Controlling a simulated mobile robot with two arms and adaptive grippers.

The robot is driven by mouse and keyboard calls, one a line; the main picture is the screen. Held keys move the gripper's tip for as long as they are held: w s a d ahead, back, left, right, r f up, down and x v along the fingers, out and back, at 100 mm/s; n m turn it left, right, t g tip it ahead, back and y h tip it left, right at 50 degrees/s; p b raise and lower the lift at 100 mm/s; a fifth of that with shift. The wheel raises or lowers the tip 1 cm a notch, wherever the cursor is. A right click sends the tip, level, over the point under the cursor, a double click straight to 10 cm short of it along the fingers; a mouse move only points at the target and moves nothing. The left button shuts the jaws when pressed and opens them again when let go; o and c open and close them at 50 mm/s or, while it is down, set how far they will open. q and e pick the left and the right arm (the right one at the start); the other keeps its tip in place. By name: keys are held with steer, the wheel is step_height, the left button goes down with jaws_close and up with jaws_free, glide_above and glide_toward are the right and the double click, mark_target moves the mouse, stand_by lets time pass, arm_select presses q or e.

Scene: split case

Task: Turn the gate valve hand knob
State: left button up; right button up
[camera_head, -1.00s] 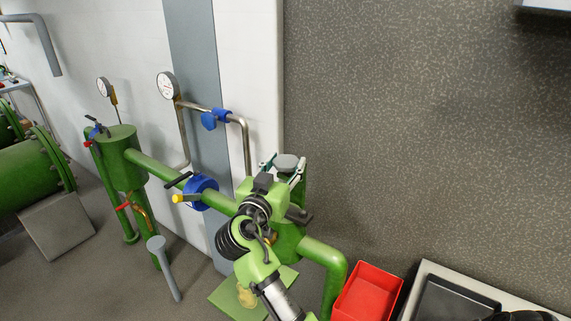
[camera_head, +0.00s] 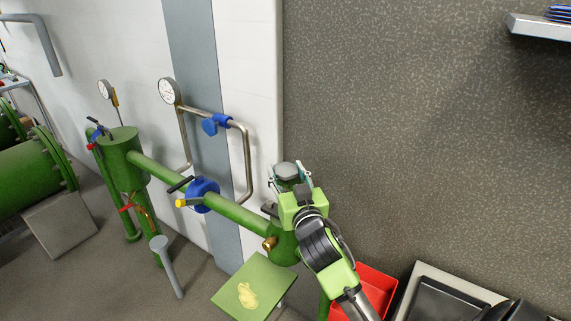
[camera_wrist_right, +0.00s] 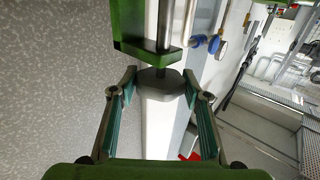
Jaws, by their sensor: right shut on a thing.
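The grey gate valve hand knob (camera_head: 286,169) sits on top of a green upright valve body (camera_head: 284,243) in the head view. My right gripper (camera_head: 289,178) reaches it from the front right, with a finger on either side, and is shut on it. In the right wrist view the knob (camera_wrist_right: 160,84) lies between the fingertips of my right gripper (camera_wrist_right: 158,80), with its stem running up through a green bracket (camera_wrist_right: 150,45). My right wrist hides part of the valve. My left gripper is not in view.
A green pipe with a blue valve (camera_head: 204,194) runs left from the valve body. A thin pipe with a gauge (camera_head: 168,91) is behind. A green plate (camera_head: 232,293) with a yellow item is below, and a red bin (camera_head: 377,286) is right. The upper right wall is mostly clear.

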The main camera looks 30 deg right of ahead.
steer(key=n+y, duration=0.1)
steer(key=n+y+p, duration=0.1)
steer(key=y, duration=0.1)
steer(key=n+t+y+p, duration=0.1)
steer(key=y, duration=0.1)
steer(key=shift+d+r, duration=0.2)
steer(key=shift+d, duration=0.05)
steer(key=n+y, duration=0.2)
steer(key=y, duration=0.1)
steer(key=shift+f+n, duration=0.15)
steer(key=shift+n, duration=0.15)
steer(key=shift+d+f+n+g+y+b, duration=0.1)
steer(key=shift+n+g+y+b, duration=0.35)
steer(key=shift+y, duration=0.75)
steer(key=shift+n+y+b, duration=0.65)
steer(key=shift+n+y, duration=0.1)
steer(key=shift+y, duration=0.15)
arm_select(q)
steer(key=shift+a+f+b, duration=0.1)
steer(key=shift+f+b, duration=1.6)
steer(key=shift+b, duration=0.35)
arm_select(e)
steer(key=shift+n+g+y, duration=1.05)
steer(key=shift+n+y, duration=0.35)
steer(key=shift+y, duration=0.4)
